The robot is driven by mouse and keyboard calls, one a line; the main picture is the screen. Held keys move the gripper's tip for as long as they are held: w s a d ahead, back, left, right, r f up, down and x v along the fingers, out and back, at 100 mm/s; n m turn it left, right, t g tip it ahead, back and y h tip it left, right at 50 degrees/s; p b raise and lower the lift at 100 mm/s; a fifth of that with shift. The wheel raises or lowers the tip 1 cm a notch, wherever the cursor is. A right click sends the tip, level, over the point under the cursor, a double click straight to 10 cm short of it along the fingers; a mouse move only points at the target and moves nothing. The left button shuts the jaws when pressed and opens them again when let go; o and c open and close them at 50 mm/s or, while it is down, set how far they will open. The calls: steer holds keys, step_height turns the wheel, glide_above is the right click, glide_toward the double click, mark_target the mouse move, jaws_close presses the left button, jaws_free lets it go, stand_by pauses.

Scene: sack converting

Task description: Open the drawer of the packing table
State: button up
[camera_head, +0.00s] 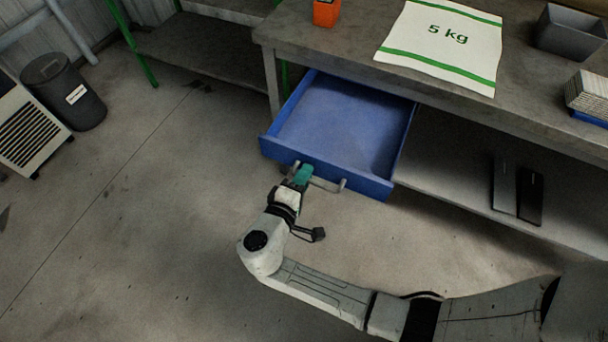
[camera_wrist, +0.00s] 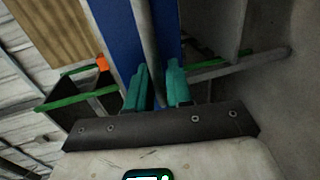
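The blue drawer (camera_head: 340,125) of the packing table (camera_head: 365,65) is pulled well out, and its inside looks empty. Its grey bar handle (camera_head: 327,185) runs along the front panel. My gripper (camera_head: 302,174) is at the left part of this handle. In the wrist view, the teal fingers of my gripper (camera_wrist: 158,88) stand on both sides of the handle bar (camera_wrist: 147,45), close against it, with the blue drawer front (camera_wrist: 113,35) behind. The fingertips are partly hidden in the head view.
A white 5 kg sack (camera_head: 445,42), an orange box (camera_head: 327,12), a grey bin (camera_head: 570,32) and a stack of sheets (camera_head: 590,92) are on the tabletop. Dark flat items (camera_head: 518,190) lie on the lower shelf. A dark barrel (camera_head: 65,92) stands far left; the floor before the drawer is clear.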

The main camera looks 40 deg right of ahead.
steer(key=shift+o, duration=1)
steer(key=v, duration=1)
steer(key=shift+a, duration=0.35)
steer(key=shift+s, duration=0.1)
